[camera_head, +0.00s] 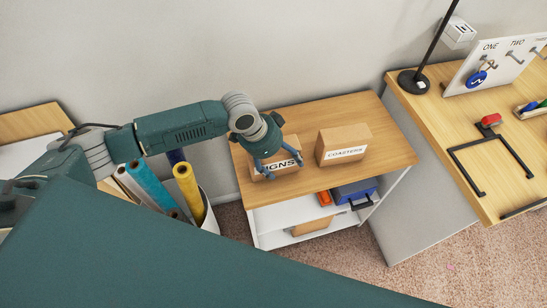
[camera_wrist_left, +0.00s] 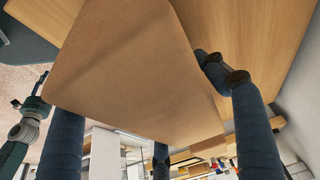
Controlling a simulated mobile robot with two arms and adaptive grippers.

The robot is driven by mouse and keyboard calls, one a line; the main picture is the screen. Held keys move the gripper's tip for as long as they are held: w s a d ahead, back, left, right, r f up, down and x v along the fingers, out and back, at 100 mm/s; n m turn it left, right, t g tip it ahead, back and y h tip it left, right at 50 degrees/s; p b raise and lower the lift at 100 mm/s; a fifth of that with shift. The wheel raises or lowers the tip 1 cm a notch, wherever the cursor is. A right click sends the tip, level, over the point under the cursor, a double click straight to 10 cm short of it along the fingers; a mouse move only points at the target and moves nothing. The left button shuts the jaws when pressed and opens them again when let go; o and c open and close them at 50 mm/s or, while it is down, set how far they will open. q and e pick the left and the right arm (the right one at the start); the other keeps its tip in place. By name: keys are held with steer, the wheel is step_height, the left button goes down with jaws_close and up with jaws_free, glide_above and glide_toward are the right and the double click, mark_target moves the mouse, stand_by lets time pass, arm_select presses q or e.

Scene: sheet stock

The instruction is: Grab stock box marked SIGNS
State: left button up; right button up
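The SIGNS box (camera_head: 277,169) is a small brown carton with a white label on its front. It rests on the wooden top of a low shelf unit (camera_head: 393,155). My left gripper (camera_head: 279,163) is over it, with its dark blue fingers spread and hiding the label's first letter. In the left wrist view the brown carton (camera_wrist_left: 140,75) fills the middle, and my left gripper's fingers (camera_wrist_left: 150,95) are around its sides. One fingertip is beside the carton's right edge; others are partly hidden behind it. Contact is unclear. My right gripper is not visible in either view.
A similar COASTERS box (camera_head: 343,145) stands to the right on the same top. Coloured rolls (camera_head: 150,184) stand in a white bin (camera_head: 208,214) left of the unit. A desk (camera_head: 465,130) with a lamp base (camera_head: 413,82) is at the right. Shelves below hold a blue case (camera_head: 354,192).

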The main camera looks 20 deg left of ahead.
arm_select(q)
steer(key=c, duration=1.1)
steer(key=shift+w+r, duration=0.1)
